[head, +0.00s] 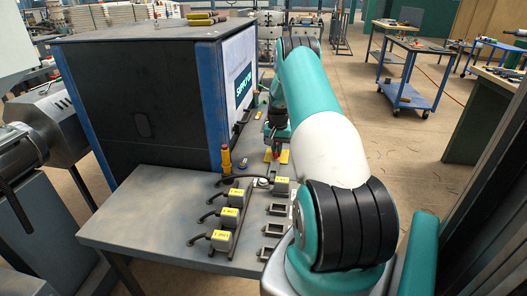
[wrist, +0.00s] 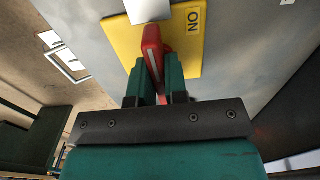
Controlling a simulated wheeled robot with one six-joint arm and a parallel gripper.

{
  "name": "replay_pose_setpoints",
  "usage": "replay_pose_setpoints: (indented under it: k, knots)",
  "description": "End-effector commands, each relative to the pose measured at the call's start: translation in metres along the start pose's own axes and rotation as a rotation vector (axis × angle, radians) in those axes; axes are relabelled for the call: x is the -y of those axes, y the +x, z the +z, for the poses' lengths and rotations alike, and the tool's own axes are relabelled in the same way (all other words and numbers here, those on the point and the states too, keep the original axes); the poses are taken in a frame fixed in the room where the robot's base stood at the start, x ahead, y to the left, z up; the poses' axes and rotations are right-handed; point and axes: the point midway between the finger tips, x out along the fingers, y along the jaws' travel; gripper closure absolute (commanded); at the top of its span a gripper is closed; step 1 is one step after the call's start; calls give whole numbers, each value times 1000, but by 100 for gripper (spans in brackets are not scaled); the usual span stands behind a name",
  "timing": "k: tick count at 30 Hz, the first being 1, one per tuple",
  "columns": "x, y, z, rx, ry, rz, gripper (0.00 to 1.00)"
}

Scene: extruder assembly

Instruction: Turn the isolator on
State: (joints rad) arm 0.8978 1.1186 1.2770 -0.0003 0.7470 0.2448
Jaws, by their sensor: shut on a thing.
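The isolator is a yellow plate (wrist: 190,62) with a red handle (wrist: 152,38) on it, seen close up in the wrist view. The word "ON" is printed on the plate, to the right of the handle. My gripper (wrist: 158,74) has its two green fingers shut on the red handle. The handle stands out from the plate between the fingertips, and its lower part is hidden by them. In the head view the red handle (head: 268,155) and yellow plate (head: 284,157) show small below my gripper, at the bench's far part.
A large dark cabinet (head: 140,100) with blue edges stands on the bench to the left. Several grey connectors (head: 228,216) with yellow labels and cables sit on the near bench top (head: 150,215). An amber beacon (head: 226,158) stands by the cabinet.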

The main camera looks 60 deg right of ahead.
Motion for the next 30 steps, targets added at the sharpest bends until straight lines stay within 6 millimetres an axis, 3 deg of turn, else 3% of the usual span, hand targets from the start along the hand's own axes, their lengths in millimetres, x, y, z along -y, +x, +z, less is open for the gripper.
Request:
replay_pose_setpoints:
  k: [15,16,18,19,30]
  knots:
    - [-6,-2,-5,-8,28,-3,100]
    - [-6,-2,-5,-8,28,-3,79]
    - [-6,-2,-5,-7,27,-2,63]
    - [-6,-2,-5,-6,27,-2,61]
    - [-6,-8,-4,-3,26,-1,61]
